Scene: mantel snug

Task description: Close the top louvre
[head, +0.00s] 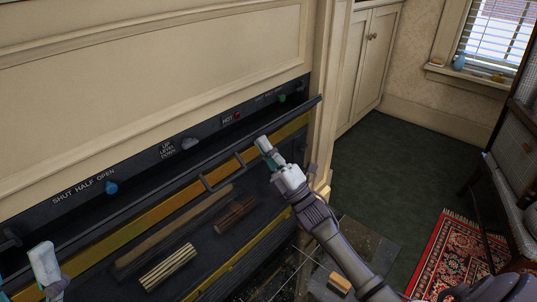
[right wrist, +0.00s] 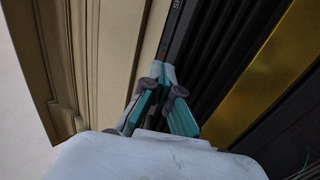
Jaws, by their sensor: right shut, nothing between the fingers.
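The top louvre (head: 150,203) is a long dark slat across the top of the fireplace front. It looks tilted outward, with a dark gap behind it and the control strip (head: 140,163) showing above. My right gripper (head: 262,143) is shut and empty, in front of the louvre's right part; I cannot tell whether it touches. In the right wrist view its fingertips (right wrist: 163,70) are together beside dark slats and a brass band (right wrist: 260,75). My left gripper (head: 42,255) shows only partly at the lower left, near the louvre's left end; its fingers are unclear.
The strip carries a blue knob (head: 111,187), a grey knob (head: 189,143) and a green knob (head: 282,98). Cream panelling (head: 150,70) rises above. Green floor (head: 400,165) lies open at right, with a red rug (head: 455,260).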

